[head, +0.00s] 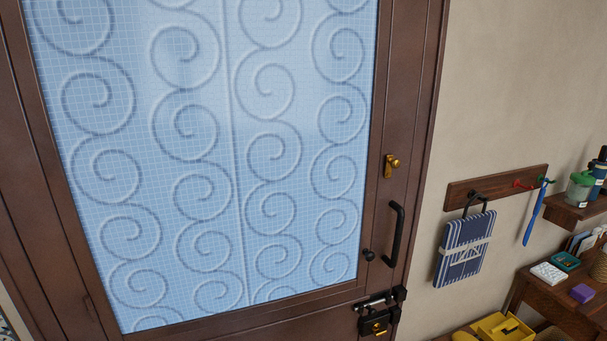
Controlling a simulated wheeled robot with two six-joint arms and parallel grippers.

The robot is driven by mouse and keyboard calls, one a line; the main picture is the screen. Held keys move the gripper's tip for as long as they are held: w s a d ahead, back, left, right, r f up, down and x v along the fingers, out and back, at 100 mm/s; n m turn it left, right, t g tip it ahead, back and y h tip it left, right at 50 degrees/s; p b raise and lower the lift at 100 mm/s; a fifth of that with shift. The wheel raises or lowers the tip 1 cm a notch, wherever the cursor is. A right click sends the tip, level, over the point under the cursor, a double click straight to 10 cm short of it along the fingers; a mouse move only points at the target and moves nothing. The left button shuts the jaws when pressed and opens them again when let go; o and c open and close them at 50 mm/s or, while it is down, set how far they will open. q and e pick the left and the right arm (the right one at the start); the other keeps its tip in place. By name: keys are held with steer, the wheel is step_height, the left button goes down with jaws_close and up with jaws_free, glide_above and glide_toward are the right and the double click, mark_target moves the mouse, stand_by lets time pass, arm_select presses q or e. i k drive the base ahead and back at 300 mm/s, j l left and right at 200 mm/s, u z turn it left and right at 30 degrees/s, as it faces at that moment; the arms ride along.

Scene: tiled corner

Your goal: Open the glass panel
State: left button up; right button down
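The glass panel (205,150) fills most of the head view. It is pale blue with a swirl pattern and sits in a brown door frame (408,150). It looks shut. On the frame's right side are a brass knob (391,164), a black pull handle (397,234) and a small dark knob (368,255). Below them is a black bolt with a brass-coloured latch or lock (377,318). Neither of my grippers is in the head view.
Right of the door, a hook rail (497,186) holds a striped blue cloth or bag (465,250) and a blue strip (535,214). A shelf (574,211) with jars and a wooden table (555,297) with small items stand at the right. A yellow box (503,328) sits low down.

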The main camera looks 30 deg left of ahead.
mark_target(205, 163)
steer(key=u, duration=1.6)
steer(key=j+z, duration=0.1)
steer(key=z, duration=0.3)
steer(key=k+z, duration=0.15)
steer(key=z, duration=0.25)
steer(key=k+j+z, duration=0.1)
steer(key=z, duration=0.7)
steer(key=k+j, duration=0.05)
